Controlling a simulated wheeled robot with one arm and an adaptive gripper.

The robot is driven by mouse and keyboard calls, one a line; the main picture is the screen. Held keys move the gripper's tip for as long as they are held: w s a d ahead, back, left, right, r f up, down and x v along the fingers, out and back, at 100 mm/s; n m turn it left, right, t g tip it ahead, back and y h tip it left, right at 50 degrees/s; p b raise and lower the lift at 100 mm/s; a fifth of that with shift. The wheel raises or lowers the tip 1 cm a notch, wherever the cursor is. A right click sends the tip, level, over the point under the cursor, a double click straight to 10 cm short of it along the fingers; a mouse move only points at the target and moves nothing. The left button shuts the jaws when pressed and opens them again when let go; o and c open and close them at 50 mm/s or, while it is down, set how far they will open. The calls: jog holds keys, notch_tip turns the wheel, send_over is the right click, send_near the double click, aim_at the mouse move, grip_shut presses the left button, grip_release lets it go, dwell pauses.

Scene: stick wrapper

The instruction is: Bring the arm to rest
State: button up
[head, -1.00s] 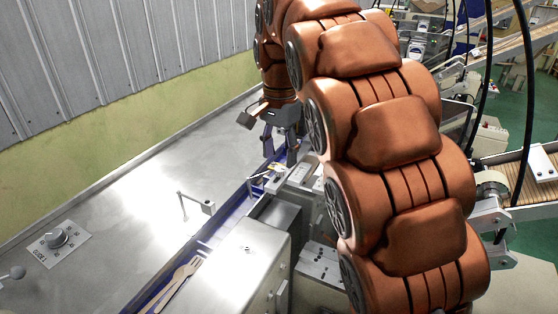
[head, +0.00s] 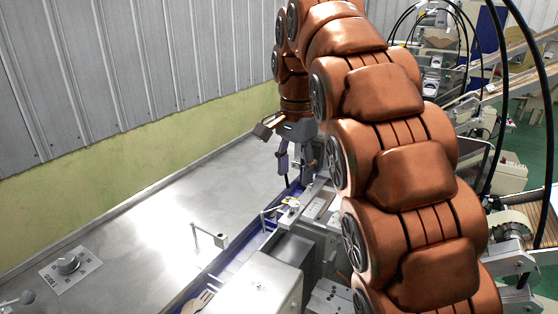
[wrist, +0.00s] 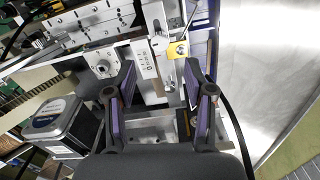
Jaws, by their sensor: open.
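My gripper (head: 295,160) hangs pointing down above the blue-lined channel of the machine in the head view. In the wrist view its two purple-padded fingers (wrist: 158,85) stand apart with nothing between them, over the metal machine parts. My copper-coloured arm fills the right middle of the head view and bends over at the top. A pale wooden fork (head: 199,301) lies in the blue channel (head: 231,259) at the bottom of the head view, well in front of my gripper.
A small metal bracket (head: 209,237) stands beside the channel. Metal machine housings (head: 258,283) stand right of it. Black cables hang at the right. A corrugated wall is behind.

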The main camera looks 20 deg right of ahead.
jog(key=s+f+n+p, duration=0.1)
jog(key=s+f+n, duration=0.2)
jog(key=s, duration=0.7)
jog(key=s+f+n+g+p, duration=0.1)
jog(key=s+f+n+p, duration=0.1)
jog(key=s+f+n, duration=0.2)
jog(key=s+f+n+p, duration=0.2)
jog(key=s+f, duration=0.6)
jog(key=s, duration=1)
jog(key=shift+n+g, duration=0.4)
jog(key=shift+n, duration=0.6)
jog(key=shift+f, duration=0.1)
jog(key=shift+c, duration=0.3)
